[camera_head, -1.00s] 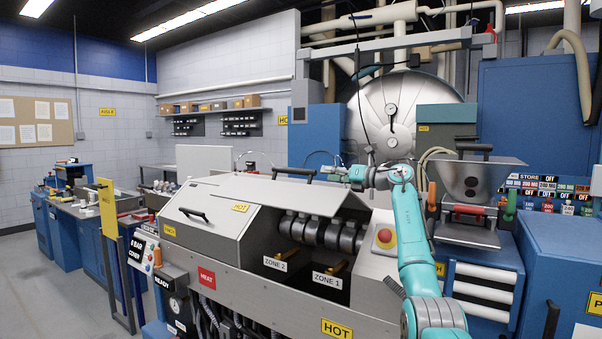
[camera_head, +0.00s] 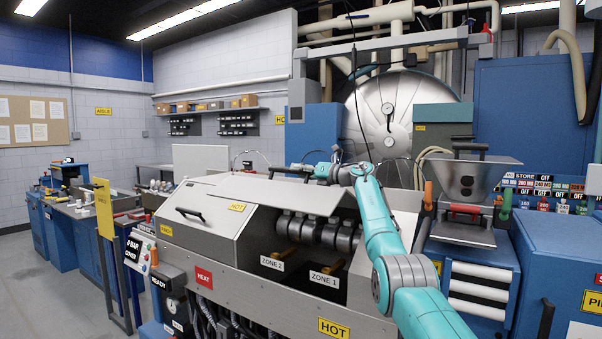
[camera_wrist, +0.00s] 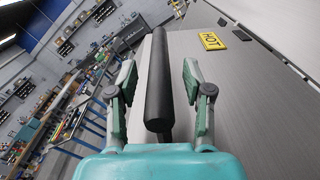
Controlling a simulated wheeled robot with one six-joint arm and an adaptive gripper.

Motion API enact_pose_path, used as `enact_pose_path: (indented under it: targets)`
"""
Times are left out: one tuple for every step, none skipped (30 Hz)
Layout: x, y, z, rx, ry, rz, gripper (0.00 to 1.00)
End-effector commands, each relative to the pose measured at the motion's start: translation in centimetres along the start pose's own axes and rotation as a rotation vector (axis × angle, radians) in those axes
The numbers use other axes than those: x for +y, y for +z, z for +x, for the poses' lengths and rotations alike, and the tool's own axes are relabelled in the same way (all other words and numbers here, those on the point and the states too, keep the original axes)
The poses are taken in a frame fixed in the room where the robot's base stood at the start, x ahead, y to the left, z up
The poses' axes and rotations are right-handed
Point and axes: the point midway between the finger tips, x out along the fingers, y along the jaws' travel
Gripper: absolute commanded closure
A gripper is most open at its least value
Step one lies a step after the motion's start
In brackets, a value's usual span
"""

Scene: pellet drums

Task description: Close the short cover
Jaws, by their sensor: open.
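The raised cover (camera_head: 300,196) is a flat grey metal panel standing open over the machine's opening. Rollers and the Zone 1 and Zone 2 labels show beneath it. My gripper (camera_head: 302,169) is at the cover's upper edge, by its black bar handle (camera_head: 262,177). In the wrist view, my open gripper (camera_wrist: 158,72) has one finger on each side of the black handle (camera_wrist: 160,85), with gaps visible on both sides. The grey panel (camera_wrist: 240,90) with a yellow HOT label lies to the right. No label on the covers says "short".
A closed cover (camera_head: 200,225) with its own black handle sits left of the opening. A red stop button and a metal hopper (camera_head: 470,178) stand right of my arm. A yellow post sign (camera_head: 104,207) stands at the left. The floor at far left is clear.

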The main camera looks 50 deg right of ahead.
Motion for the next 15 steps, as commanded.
enact_pose_path:
  targets:
    - [0.02, 0.02, 0.02, 0.000, 0.000, 0.000, 0.49]
    - [0.02, 0.02, 0.02, 0.000, 0.000, 0.000, 0.49]
    - [0.02, 0.02, 0.02, 0.000, 0.000, -0.001, 0.49]
    - [0.02, 0.03, 0.01, 0.000, 0.000, -0.001, 0.49]
    - [0.03, 0.03, 0.01, 0.000, 0.000, -0.001, 0.49]
    - [0.03, 0.03, 0.01, 0.000, 0.000, -0.001, 0.49]
    - [0.03, 0.03, 0.01, 0.000, 0.000, -0.001, 0.57]
    - [0.03, 0.03, 0.01, 0.000, 0.000, -0.001, 0.65]
    - [0.03, 0.04, 0.00, 0.000, 0.000, -0.001, 0.74]
    - [0.03, 0.03, 0.00, 0.000, 0.000, -0.001, 0.82]
    - [0.02, 0.04, 0.00, 0.000, 0.000, -0.001, 0.90]
    - [0.02, 0.04, 0.00, 0.000, 0.000, -0.001, 0.99]
    - [0.02, 0.04, 0.00, 0.000, 0.000, -0.001, 1.00]
    - [0.03, 0.04, 0.00, -0.001, 0.000, -0.001, 1.00]
    - [0.02, 0.04, 0.00, -0.001, 0.000, -0.001, 1.00]
